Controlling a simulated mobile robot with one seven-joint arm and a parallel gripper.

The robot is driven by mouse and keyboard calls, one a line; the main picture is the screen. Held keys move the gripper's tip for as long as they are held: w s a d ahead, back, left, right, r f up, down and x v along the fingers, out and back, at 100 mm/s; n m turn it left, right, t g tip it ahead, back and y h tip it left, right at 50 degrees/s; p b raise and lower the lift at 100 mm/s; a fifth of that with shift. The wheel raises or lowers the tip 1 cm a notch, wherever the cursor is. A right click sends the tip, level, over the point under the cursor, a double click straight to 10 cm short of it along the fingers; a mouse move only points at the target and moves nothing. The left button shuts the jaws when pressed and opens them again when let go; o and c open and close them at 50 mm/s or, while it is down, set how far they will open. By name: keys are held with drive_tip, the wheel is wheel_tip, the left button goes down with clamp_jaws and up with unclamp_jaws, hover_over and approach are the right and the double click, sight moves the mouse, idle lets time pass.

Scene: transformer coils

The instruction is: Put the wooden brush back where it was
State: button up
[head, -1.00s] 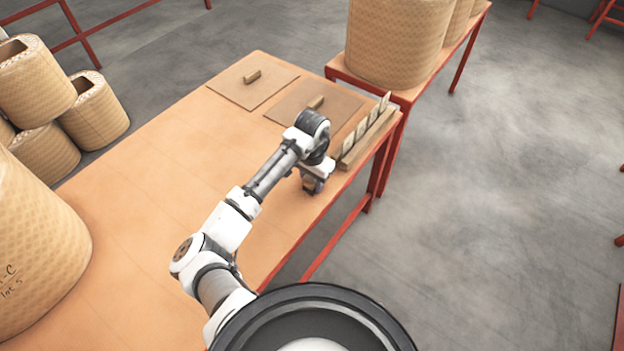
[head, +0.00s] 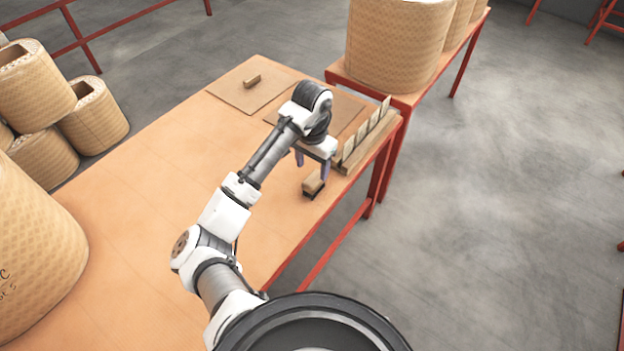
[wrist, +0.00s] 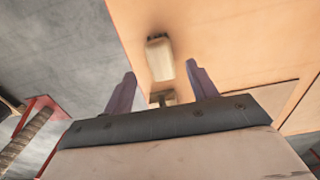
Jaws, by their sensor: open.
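The wooden brush (head: 313,184), a small block with a dark underside, stands on the orange table near its right edge. My gripper (head: 311,163) is open and empty, above and slightly behind the brush in the head view. In the wrist view the brush (wrist: 160,58) lies ahead of and between the spread fingers (wrist: 160,88), apart from both. A second dark-and-pale piece shows low between the fingers, partly hidden by the gripper body; I cannot tell what it is.
A wooden rack (head: 368,143) with several upright pale plates stands along the table's right edge, close to my gripper. Another board is partly hidden by my arm. The table's left middle is clear.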

sight(312, 180)
drive_tip(key=shift+r, duration=1.9)
